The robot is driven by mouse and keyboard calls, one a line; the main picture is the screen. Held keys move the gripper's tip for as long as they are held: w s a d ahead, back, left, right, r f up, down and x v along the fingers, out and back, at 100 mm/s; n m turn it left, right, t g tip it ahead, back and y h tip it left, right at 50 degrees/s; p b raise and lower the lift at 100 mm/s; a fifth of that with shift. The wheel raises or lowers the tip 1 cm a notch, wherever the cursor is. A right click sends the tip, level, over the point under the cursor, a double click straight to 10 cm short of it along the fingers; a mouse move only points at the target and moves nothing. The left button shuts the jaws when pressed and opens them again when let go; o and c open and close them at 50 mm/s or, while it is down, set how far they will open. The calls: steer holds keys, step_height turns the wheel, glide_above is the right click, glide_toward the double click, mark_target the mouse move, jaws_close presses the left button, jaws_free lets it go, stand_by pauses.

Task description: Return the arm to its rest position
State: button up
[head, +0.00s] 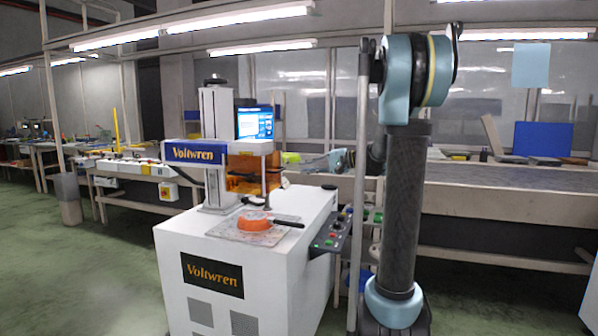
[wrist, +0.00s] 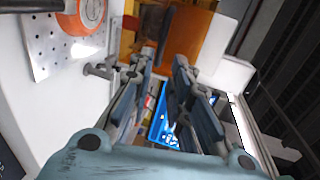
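My arm (head: 402,200) stands upright at the right of the head view, its upper joint bent so the far part hangs behind it. My gripper (wrist: 165,66) shows in the wrist view with its two fingers apart and nothing between them. In the head view my gripper (head: 312,160) is small, partly hidden behind the arm and pole, right of the marking machine's head. The orange pan (head: 254,221) lies on the machine's perforated plate (head: 222,228), apart from the gripper. The pan (wrist: 92,14) is cut off at the wrist view's top left.
The white Voltwren machine (head: 258,285) has a column, an orange shield (head: 246,172) and a side button panel (head: 332,238). A grey pole (head: 360,190) stands beside my arm. A long bench (head: 500,175) runs behind; green floor is open at left.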

steer(key=shift+s+d+r, duration=0.1)
steer(key=shift+s+d, duration=0.05)
steer(key=shift+d, duration=0.3)
steer(key=s+a+f+n+g+h, duration=0.1)
steer(key=s+f+h, duration=0.15)
steer(key=s, duration=0.35)
steer(key=s+f+g+h, duration=0.1)
steer(key=s+f, duration=0.3)
steer(key=s, duration=0.1)
steer(key=s+d+f+n+h, duration=0.1)
steer(key=s+d+f+h, duration=0.2)
steer(key=s+d+f, duration=0.2)
steer(key=s+d+f+n+h, duration=0.1)
steer(key=s+d+f+h, duration=0.3)
steer(key=s+f, duration=0.5)
steer(key=s+d+f+n+g+h, duration=0.1)
steer(key=s+d+f+h, duration=0.3)
steer(key=s+f, duration=0.4)
steer(key=s+d, duration=0.1)
steer(key=s, duration=0.4)
steer(key=shift+d, duration=0.3)
